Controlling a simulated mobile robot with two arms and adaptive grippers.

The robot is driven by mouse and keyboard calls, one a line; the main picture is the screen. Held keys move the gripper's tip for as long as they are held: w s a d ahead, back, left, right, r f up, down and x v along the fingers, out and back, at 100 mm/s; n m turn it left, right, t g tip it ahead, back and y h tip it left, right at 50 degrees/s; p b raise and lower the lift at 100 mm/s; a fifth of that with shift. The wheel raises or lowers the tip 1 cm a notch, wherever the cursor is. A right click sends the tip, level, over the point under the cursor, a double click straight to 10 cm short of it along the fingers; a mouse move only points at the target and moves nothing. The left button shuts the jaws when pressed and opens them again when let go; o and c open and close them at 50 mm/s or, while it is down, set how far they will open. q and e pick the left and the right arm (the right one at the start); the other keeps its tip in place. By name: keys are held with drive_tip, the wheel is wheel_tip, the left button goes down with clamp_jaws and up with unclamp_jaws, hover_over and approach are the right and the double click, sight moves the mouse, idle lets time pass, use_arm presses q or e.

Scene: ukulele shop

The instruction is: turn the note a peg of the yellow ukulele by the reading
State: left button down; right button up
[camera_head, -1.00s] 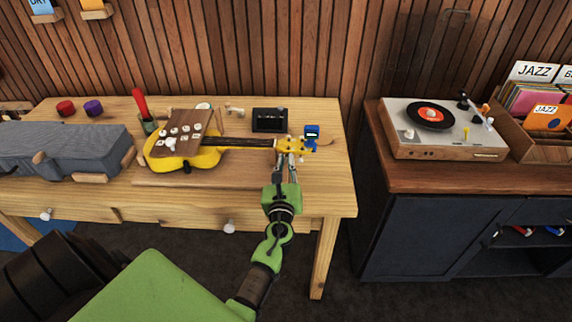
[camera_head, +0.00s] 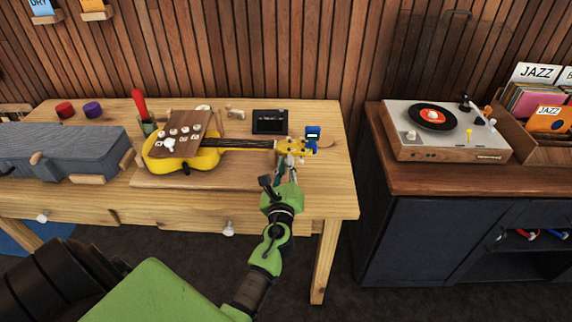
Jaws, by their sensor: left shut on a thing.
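The yellow ukulele (camera_head: 205,158) lies on the wooden workbench, its neck (camera_head: 245,143) pointing right. Its yellow headstock (camera_head: 293,147) has small pale pegs along its edge. A blue clip-on tuner (camera_head: 313,136) with a small screen sits at the headstock's end; its reading is too small to make out. My left gripper (camera_head: 286,168) is at the near edge of the headstock, shut on a tuning peg there. The peg itself is mostly hidden by the fingers, and I cannot tell which note it belongs to. My right gripper is not in view.
A black box (camera_head: 270,121) stands behind the neck. A grey padded case (camera_head: 60,150) fills the bench's left. A record player (camera_head: 440,145) stands on the dark cabinet at right.

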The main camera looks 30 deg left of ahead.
use_arm(q)
drive_tip(key=c, duration=2.3)
unclamp_jaws()
drive_tip(key=shift+c, duration=0.2)
drive_tip(key=v, duration=1.2)
